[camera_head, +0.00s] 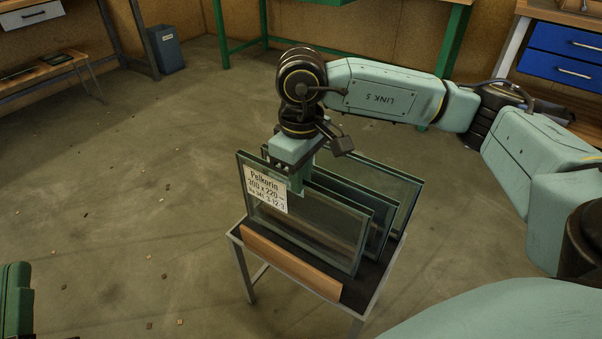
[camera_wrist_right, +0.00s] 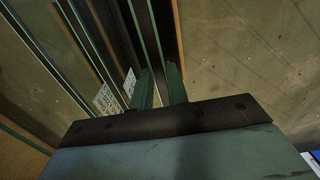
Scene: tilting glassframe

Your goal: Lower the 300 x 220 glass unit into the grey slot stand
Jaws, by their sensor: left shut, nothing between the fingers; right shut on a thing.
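The glass unit (camera_head: 315,222) stands upright, frontmost in a small rack, with a white label reading "300 x 220" at its upper left. My right gripper (camera_head: 298,182) points down at its top edge and is shut on it near the middle. In the right wrist view the two fingers of my right gripper (camera_wrist_right: 161,88) straddle a pane, the one closest to the wooden strip. I cannot tell whether its lower edge touches the rack floor. My left gripper is not in view. I cannot make out a grey slot stand.
Two further panes, one in the middle (camera_head: 378,222) and one at the back (camera_head: 402,192), stand close behind. The rack (camera_head: 367,290) has a dark floor and a wooden front strip (camera_head: 288,262). A grey-blue bin (camera_head: 166,49) stands at the back. The floor left of the rack is largely clear.

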